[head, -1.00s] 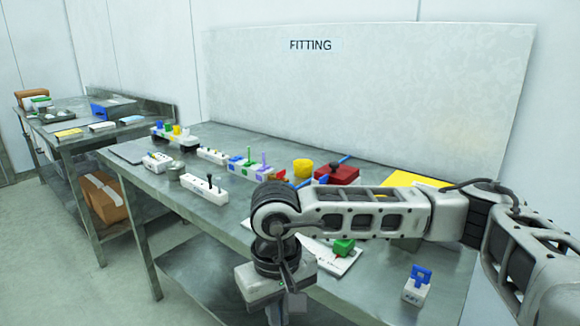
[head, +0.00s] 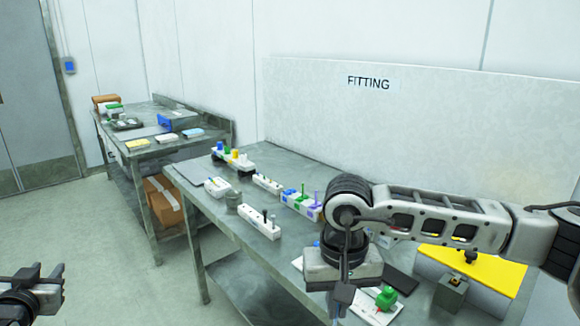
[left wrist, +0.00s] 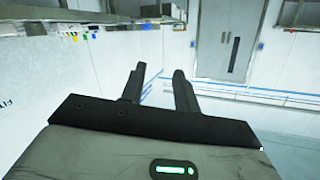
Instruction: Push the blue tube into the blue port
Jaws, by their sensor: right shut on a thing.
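A white block (head: 311,211) on the bench carries blue, green and purple parts. Thin green and purple sticks stand up from it. Its blue part (head: 288,193) at the left end is low, with no tall stick visible; it looks like the blue port. I cannot make out the blue tube for certain. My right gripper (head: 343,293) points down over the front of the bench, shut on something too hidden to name. My left gripper (head: 45,274) is open and empty at the lower left, away from the bench; its parted fingers show in the left wrist view (left wrist: 158,85).
A green piece (head: 387,298) sits on a white card beside my right gripper. A grey box (head: 451,291) and a yellow panel (head: 490,270) lie right. White holders (head: 260,221) stand left on the bench. Another table (head: 150,125) is behind. My right arm hides part of the bench.

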